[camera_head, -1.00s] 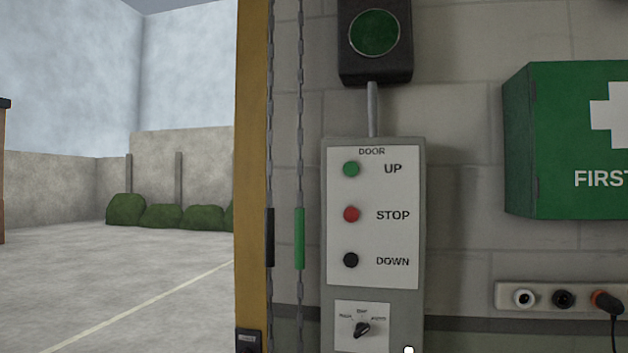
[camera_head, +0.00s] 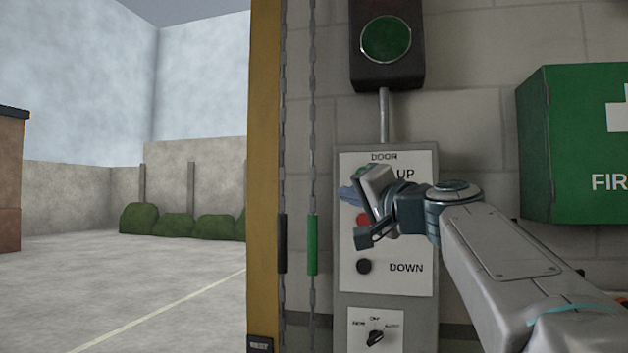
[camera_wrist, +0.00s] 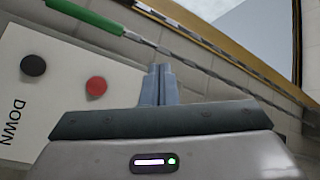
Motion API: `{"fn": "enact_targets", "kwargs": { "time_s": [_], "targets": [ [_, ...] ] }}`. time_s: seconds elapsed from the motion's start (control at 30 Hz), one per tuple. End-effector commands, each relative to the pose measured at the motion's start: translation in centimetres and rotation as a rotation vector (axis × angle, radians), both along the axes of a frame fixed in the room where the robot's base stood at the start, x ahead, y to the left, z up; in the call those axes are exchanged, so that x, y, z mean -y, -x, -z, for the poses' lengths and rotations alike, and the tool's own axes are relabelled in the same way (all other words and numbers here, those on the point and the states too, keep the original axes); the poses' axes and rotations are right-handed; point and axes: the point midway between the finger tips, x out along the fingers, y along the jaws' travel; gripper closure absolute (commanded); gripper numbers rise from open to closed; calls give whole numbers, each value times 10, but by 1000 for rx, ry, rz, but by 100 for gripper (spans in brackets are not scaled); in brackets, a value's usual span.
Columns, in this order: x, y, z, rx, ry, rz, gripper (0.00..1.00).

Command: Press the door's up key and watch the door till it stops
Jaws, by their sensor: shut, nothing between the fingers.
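The door control box (camera_head: 428,310) is mounted on the wall, with a white panel (camera_head: 412,283) labelled DOOR, UP and DOWN. My gripper (camera_head: 350,194) is in front of its upper part, shut and empty. The green up key is almost wholly hidden behind my gripper in the head view. The red key (camera_head: 362,219) shows partly, and it also shows in the wrist view (camera_wrist: 96,86). The black down key (camera_head: 364,266) is clear, and is also in the wrist view (camera_wrist: 33,65). Whether my fingertips (camera_wrist: 161,68) touch the up key I cannot tell. The doorway at left stands open; no door panel shows in it.
A selector switch (camera_head: 375,338) sits low on the box. A dark lamp unit with a green lens (camera_head: 386,39) is above. Chains with a green tag (camera_head: 312,244) hang beside the yellow door post (camera_head: 263,180). A first aid box (camera_head: 575,150) is at right.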

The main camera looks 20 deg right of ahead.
Motion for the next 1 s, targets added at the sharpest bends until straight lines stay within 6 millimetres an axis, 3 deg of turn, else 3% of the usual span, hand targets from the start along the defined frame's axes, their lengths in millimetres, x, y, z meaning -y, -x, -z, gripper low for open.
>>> {"fn": "enact_targets", "kwargs": {
  "time_s": [0.1,0.23,0.67,1.0],
  "targets": [
    [12,4,-26,68,-26,20,100],
    [17,7,-39,103,-42,28,100],
    [19,6,-41,107,-44,30,100],
    [40,-26,-44,105,-44,30,100]
  ]
}}
